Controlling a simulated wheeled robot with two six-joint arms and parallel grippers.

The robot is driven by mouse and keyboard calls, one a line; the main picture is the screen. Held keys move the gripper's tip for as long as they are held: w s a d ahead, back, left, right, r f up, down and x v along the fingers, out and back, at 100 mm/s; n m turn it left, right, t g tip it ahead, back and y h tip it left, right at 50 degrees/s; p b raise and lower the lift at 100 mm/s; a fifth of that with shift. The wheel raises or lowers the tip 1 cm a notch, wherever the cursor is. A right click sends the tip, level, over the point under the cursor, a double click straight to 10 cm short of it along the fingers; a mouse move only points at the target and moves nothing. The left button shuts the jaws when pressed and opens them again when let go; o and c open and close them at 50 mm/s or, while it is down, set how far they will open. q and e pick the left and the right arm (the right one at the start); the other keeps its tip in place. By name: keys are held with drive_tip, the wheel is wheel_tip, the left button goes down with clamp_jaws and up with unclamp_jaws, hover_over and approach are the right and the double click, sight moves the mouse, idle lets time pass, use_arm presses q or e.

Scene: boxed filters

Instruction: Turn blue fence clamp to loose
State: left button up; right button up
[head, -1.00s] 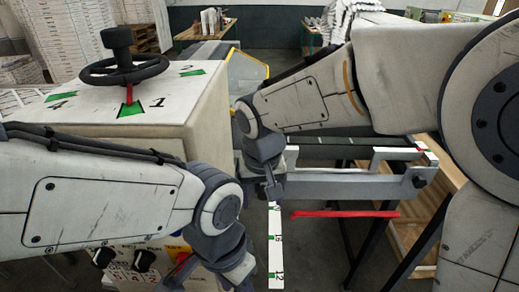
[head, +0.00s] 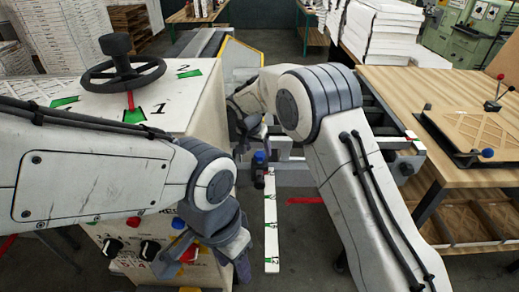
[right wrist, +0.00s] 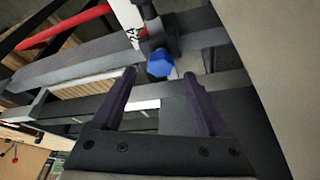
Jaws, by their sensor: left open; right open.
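The blue fence clamp (head: 259,157) is a small blue knob on a dark stem, at the far end of the white scale strip (head: 271,225). In the right wrist view the blue knob (right wrist: 159,64) shows just beyond and between the fingertips of my right gripper (right wrist: 159,76), which is open and empty. In the head view my right gripper (head: 243,142) is beside the clamp's left, partly hidden by its own arm. My left gripper (head: 238,258) is open and empty, low in front of the machine cabinet, well nearer than the clamp.
The machine cabinet (head: 170,120) with a black handwheel (head: 123,70) stands at left. Knobs and buttons are on its front. A wooden table (head: 450,90) with a jig (head: 480,135) is at right. Metal rails run behind the clamp. A red bar (head: 307,201) lies right of the strip.

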sight(260, 154)
drive_tip(key=shift+x, duration=1.5)
drive_tip(key=c, duration=1.2)
drive_tip(key=shift+d, duration=0.1)
clamp_jaws()
